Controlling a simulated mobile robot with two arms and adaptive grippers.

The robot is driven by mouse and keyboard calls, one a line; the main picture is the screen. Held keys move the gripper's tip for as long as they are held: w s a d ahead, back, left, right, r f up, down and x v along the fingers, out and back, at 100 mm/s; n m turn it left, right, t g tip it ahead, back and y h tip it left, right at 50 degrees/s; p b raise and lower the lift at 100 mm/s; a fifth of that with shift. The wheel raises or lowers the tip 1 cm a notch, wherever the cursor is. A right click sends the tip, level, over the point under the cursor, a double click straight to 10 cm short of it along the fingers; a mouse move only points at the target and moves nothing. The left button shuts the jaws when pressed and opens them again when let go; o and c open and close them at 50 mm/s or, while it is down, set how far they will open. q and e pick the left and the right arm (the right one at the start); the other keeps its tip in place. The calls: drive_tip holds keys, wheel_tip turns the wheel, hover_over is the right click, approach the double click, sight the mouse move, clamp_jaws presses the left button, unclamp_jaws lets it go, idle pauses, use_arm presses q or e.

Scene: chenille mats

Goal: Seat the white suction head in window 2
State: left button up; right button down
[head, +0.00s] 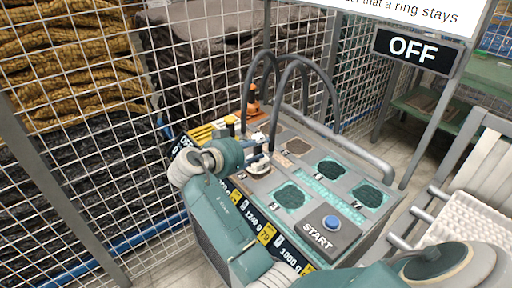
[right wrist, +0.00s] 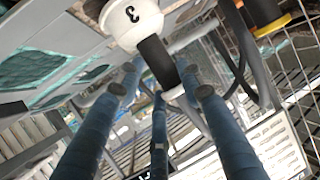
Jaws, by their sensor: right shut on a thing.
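The white suction head (head: 259,167) is below the blue fingers of my right gripper (head: 257,146), over the near left part of the panel. In the right wrist view the white head (right wrist: 130,22) bears a black "3" and has a dark stem (right wrist: 157,60). The fingertips of my right gripper (right wrist: 161,92) are shut around that stem. The panel (head: 311,184) has several windows with teal or brown surfaces, such as a teal one (head: 289,196). The spot under the head is partly hidden, so I cannot tell whether it touches the panel or which window it covers. My left gripper is out of view.
An orange and black piece (head: 252,103) stands at the panel's back left. Grey hoop-shaped tubes (head: 333,88) rise behind the gripper. A START plate with a blue button (head: 331,222) is at the front. Wire mesh (head: 85,120) closes off the left; a woven chair (head: 470,212) stands right.

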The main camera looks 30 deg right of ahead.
drive_tip(key=shift+f, duration=0.2)
drive_tip(key=c, duration=1)
unclamp_jaws()
drive_tip(key=shift+c, duration=0.2)
drive_tip(key=shift+f, duration=0.1)
wheel_tip(320, 180, up, 10)
